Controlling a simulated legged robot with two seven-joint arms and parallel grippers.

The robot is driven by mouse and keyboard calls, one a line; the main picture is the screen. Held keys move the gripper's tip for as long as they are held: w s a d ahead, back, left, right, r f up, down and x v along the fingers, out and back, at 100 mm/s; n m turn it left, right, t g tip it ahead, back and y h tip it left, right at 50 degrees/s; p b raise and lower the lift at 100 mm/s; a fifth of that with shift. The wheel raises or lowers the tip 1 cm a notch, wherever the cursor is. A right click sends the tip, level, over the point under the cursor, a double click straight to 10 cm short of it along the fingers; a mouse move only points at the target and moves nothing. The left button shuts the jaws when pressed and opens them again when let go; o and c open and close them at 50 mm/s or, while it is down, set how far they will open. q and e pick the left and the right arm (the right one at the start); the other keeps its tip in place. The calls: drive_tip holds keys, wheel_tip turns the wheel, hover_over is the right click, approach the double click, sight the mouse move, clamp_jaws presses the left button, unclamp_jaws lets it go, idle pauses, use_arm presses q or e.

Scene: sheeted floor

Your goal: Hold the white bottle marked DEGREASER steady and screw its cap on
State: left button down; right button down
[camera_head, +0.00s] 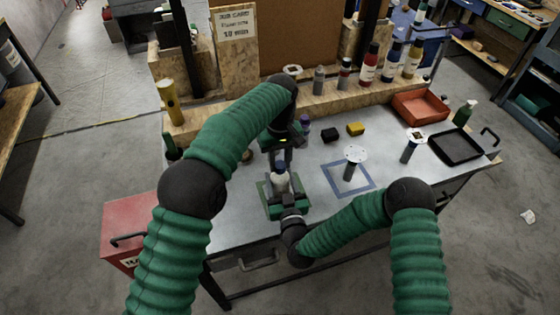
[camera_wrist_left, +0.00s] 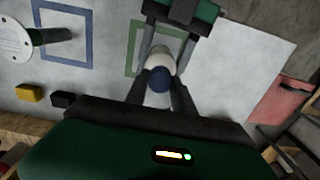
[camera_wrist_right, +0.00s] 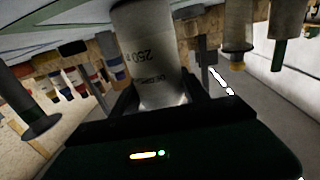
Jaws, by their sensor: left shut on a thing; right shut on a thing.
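The white bottle (camera_head: 281,183) stands upright over the green square outline, with a dark blue cap (camera_head: 279,167) at its top. My right gripper (camera_head: 283,198) is shut on the bottle's body from the front; in the right wrist view the bottle (camera_wrist_right: 150,50) appears upside down with "250" print, the rest too blurred to read. My left gripper (camera_head: 281,157) reaches down from above. In the left wrist view its fingers are shut around the cap (camera_wrist_left: 160,80), above the white bottle shoulder. How far the cap is screwed on cannot be told.
A blue square outline (camera_head: 329,178) with a grey post topped by a white disc (camera_head: 355,154) lies to the right. Black (camera_head: 330,135) and yellow (camera_head: 355,129) blocks sit behind. A red bin (camera_head: 420,106) and a black tray (camera_head: 456,147) stand farther right. Several bottles line the back ledge.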

use_arm(q)
drive_tip(key=m, duration=0.4)
drive_tip(key=shift+m, duration=0.3)
drive_tip(key=m, duration=0.3)
drive_tip(key=shift+m, duration=0.4)
drive_tip(key=c, duration=1)
unclamp_jaws()
drive_tip(key=r, duration=0.7)
drive_tip(key=shift+w+d+r, duration=0.1)
drive_tip(key=shift+w+r, duration=0.1)
use_arm(e)
drive_tip(key=shift+c, duration=2.4)
unclamp_jaws()
